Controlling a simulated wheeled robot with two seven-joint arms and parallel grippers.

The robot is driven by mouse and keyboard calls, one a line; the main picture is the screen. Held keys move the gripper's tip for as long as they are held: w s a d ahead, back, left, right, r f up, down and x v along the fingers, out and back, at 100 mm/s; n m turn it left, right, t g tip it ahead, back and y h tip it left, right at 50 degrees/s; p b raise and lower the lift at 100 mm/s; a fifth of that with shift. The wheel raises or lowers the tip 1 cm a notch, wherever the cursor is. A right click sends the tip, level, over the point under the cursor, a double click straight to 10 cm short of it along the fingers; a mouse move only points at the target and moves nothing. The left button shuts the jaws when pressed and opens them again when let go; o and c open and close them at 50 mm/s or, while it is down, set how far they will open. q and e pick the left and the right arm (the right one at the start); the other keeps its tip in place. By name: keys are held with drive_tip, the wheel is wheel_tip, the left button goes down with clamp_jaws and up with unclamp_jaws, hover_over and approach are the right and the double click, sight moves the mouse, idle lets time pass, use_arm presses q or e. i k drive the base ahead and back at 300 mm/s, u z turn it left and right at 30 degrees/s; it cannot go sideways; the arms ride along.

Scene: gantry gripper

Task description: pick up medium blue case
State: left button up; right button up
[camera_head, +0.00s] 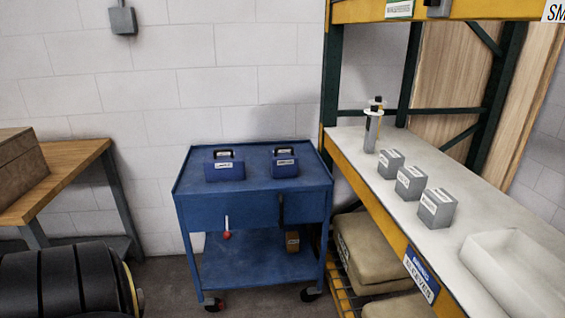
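Two blue cases with dark handles and white labels stand upright on the top of a blue cart. The left blue case (225,170) looks somewhat wider than the right blue case (285,165). I cannot tell from this view which of them is the medium one. They stand apart from each other, with bare cart top around them. Neither of my grippers is in view.
The blue cart (255,196) stands on wheels against a white block wall. A shelf (459,225) on the right holds several grey boxes (410,181) and a white tray (515,275). A wooden table (75,165) and black rolls (65,280) are on the left.

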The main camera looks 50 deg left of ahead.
sight(284, 160)
drive_tip(key=u, duration=2.25)
drive_tip(key=i, duration=2.4)
drive_tip(key=z, duration=0.6)
